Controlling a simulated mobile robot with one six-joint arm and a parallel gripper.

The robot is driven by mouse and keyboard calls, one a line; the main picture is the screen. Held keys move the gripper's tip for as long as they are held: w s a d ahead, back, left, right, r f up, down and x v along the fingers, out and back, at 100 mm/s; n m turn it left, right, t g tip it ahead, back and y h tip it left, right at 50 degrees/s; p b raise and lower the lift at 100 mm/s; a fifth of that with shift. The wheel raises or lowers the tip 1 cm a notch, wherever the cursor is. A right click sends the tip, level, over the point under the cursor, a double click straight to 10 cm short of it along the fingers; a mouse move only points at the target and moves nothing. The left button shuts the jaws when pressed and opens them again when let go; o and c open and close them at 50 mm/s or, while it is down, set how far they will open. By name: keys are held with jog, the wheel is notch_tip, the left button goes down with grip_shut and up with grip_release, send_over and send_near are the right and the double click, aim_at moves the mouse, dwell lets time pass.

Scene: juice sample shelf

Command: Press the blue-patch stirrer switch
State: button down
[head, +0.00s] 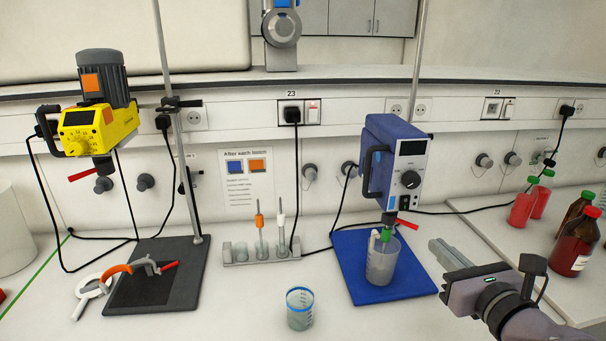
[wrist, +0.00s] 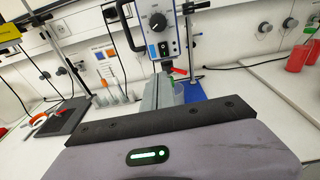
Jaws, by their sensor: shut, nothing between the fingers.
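The blue stirrer (head: 393,150) stands at the right of the bench, above a blue base plate (head: 350,262). Its white front panel has a display, a dark knob and, low down, a small black switch (head: 404,203). The switch also shows in the wrist view (wrist: 164,49), with a blue patch (wrist: 152,52) to its left. A beaker (head: 381,263) stands under the stirrer. My gripper (head: 436,246) is shut and empty, to the right of the beaker and lower than the switch, apart from the panel. In the wrist view its fingers (wrist: 159,80) point towards the stirrer, below the switch.
A yellow stirrer (head: 98,128) with an orange patch stands at the left over a dark base plate (head: 155,294). A rack (head: 262,257) with probes is between them. Red and brown bottles (head: 572,250) are at the right.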

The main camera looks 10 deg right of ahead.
jog(key=shift+s+d, duration=0.15)
jog(key=shift+d, duration=0.4)
send_near(404, 209)
jog(key=w, duration=0.6)
jog(key=shift+w+a+f+b, duration=0.15)
jog(key=shift+w+f+b, duration=0.2)
jog(key=shift+b, duration=0.05)
